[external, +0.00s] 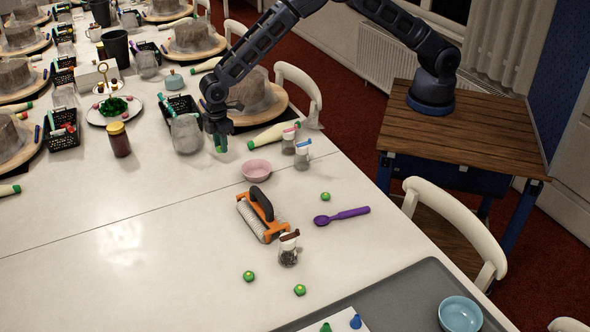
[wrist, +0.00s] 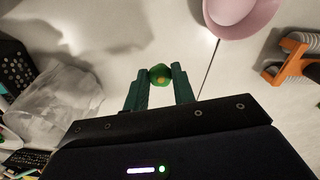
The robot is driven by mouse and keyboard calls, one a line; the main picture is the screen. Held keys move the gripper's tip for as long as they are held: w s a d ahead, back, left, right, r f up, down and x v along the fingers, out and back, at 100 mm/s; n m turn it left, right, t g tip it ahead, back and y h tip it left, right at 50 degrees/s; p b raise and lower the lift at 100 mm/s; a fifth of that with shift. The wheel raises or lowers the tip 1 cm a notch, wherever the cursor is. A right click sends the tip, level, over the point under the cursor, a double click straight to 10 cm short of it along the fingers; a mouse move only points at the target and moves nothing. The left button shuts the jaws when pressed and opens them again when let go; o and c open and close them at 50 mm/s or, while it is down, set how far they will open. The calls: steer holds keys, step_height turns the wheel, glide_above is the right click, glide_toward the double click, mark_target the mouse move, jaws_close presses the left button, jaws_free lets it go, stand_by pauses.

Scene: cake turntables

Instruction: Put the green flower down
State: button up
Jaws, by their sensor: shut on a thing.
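My gripper (external: 221,146) points down over the white table, left of the pink bowl and beside the clear glass jar. In the wrist view my gripper (wrist: 160,82) has its green fingers shut on a green flower (wrist: 160,74) with a yellowish centre, held at the fingertips. In the external view the held flower cannot be told apart from the green fingers. The fingertips are close to the table top; I cannot tell whether the flower touches it. Three similar green flowers lie on the table: one by the purple spoon (external: 325,196) and two nearer the front (external: 249,276) (external: 300,290).
The pink bowl (external: 257,170) also shows in the wrist view (wrist: 232,14). A glass jar (external: 186,135) and black basket (external: 180,106) are close left and behind. The table's front left is clear.

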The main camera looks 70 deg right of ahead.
mark_target(224, 168)
steer(key=shift+f, duration=3.55)
steer(key=o, duration=0.9)
steer(key=shift+f, duration=0.1)
